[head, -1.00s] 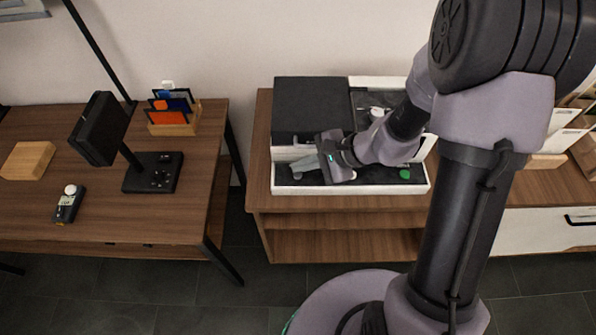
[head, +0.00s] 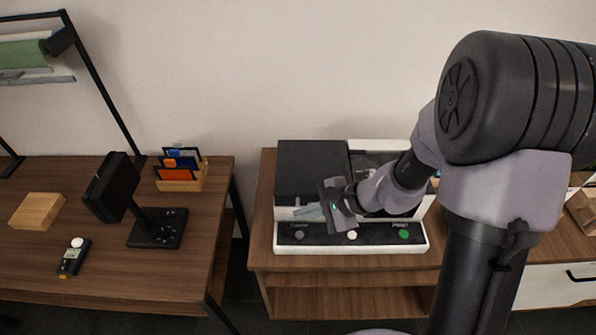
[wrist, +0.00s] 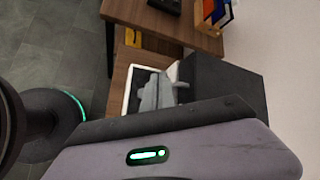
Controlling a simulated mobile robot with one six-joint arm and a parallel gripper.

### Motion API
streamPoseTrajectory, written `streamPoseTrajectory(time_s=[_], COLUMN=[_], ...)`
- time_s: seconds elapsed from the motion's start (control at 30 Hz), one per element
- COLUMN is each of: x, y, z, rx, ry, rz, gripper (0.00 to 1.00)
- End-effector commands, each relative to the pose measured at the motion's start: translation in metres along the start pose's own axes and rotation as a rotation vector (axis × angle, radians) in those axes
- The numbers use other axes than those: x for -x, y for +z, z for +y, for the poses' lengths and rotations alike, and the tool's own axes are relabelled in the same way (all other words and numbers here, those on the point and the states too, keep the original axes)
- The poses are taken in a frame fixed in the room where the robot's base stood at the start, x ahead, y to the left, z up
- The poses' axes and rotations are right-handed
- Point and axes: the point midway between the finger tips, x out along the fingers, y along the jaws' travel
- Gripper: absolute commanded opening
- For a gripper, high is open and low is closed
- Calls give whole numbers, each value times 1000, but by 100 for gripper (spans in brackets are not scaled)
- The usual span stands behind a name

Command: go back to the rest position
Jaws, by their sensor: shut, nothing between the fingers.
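My gripper (head: 312,212) is at the left end of my arm in the head view, in front of the black box part of a white and black machine (head: 310,172). Its fingers point left and are shut with nothing between them. It hangs over the machine's front panel (head: 375,236), which carries a grey, a white and a green button. In the wrist view the grey fingers (wrist: 157,92) show beyond my wrist housing, over the machine's white edge. I cannot tell the exact gap between gripper and machine.
The machine stands on a wooden cabinet (head: 350,263). Left of it, across a gap, a wooden desk (head: 110,275) holds a black stand device (head: 155,228), a handheld meter (head: 73,256), a wooden block (head: 37,210) and a card holder (head: 180,180). A wall is behind.

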Motion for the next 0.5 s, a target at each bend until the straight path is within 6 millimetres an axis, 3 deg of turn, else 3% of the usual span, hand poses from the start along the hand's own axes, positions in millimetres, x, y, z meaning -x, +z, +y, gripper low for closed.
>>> streamPoseTrajectory(time_s=[0.07,0.17,0.27,0.33,0.4,0.5], x=[2,22,67,102,137,179], y=[3,23,67,96,115,129], z=[-1,-7,-10,0,15,36], rx=[11,95,292,447,589,753], ry=[2,18,67,116,165,219], rz=[0,5,42,101,187,336], gripper=[0,0,0,0,0,0])
